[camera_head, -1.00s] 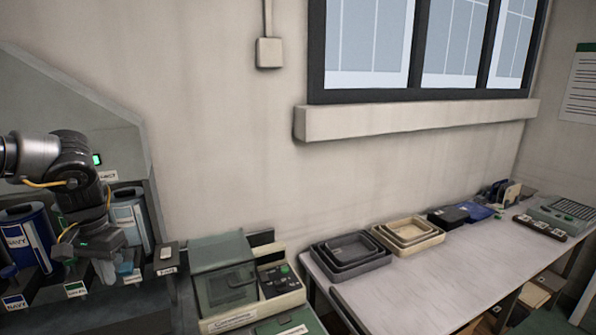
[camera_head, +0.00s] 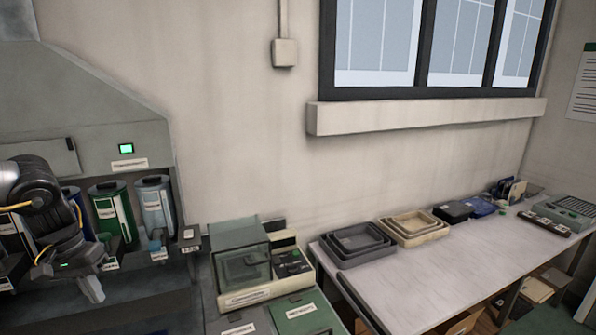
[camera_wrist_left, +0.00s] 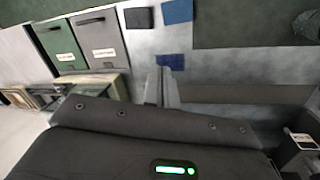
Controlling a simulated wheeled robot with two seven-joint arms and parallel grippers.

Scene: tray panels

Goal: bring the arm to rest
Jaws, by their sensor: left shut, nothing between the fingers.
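My left gripper (camera_head: 93,290) is at the lower left of the head view, in front of the row of coloured canisters. Its fingers point down and are shut, with nothing between them. In the left wrist view the closed fingers (camera_wrist_left: 161,87) reach out over a grey work surface (camera_wrist_left: 215,70). The gripper looks clear of the canisters. My right gripper does not show.
A green canister (camera_head: 113,212) and a light blue canister (camera_head: 156,205) stand behind the arm. A machine with a clear lid (camera_head: 240,252) and two lidded bins, one green (camera_head: 303,314), are right of it. Nested trays (camera_head: 357,243) stand on the white table (camera_head: 400,285).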

